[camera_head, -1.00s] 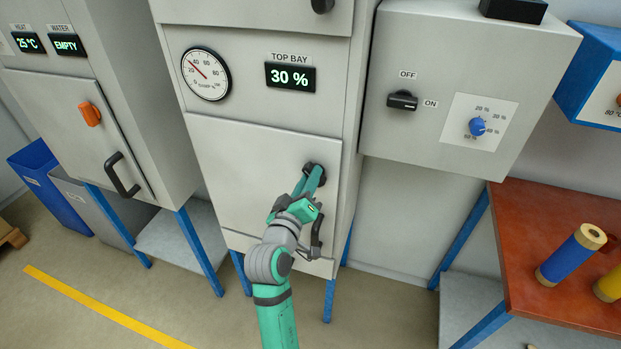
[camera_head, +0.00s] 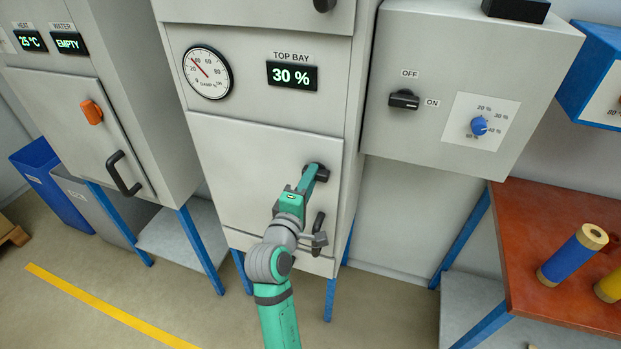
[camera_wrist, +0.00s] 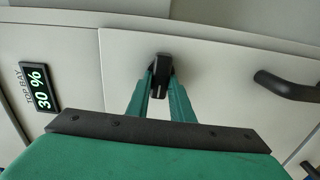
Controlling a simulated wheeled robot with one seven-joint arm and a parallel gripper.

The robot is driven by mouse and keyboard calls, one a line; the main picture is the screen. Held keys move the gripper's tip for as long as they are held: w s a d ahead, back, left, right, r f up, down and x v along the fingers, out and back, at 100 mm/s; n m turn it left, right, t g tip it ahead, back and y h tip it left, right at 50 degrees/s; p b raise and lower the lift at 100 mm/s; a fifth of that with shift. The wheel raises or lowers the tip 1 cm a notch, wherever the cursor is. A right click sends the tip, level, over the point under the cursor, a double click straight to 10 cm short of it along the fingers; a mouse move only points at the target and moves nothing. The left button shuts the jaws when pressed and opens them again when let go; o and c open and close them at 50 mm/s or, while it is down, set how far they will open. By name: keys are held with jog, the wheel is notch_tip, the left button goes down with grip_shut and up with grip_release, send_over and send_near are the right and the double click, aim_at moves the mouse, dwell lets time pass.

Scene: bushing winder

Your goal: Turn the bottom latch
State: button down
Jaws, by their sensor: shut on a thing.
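The bottom latch (camera_head: 322,174) is a black knob near the upper right corner of the grey lower door (camera_head: 250,170), under the TOP BAY display. My gripper (camera_head: 314,178) reaches it from below. In the wrist view the green fingers of my gripper (camera_wrist: 160,95) are closed on both sides of the latch's black bar (camera_wrist: 160,75), one finger on each side. The door looks shut.
A grey control box (camera_head: 460,150) with an OFF/ON switch (camera_head: 404,99) and blue dial (camera_head: 479,125) is at the right. A red-topped table (camera_head: 560,215) with coloured rolls stands at lower right. Another cabinet (camera_head: 60,120) with an orange latch (camera_head: 91,112) is at left.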

jog(key=shift+n, duration=0.3)
jog(key=c, duration=1.6)
grip_release()
jog(key=shift+o, duration=0.2)
jog(key=v, duration=1)
jog(key=shift+s, duration=0.4)
jog(key=shift+a, duration=0.1)
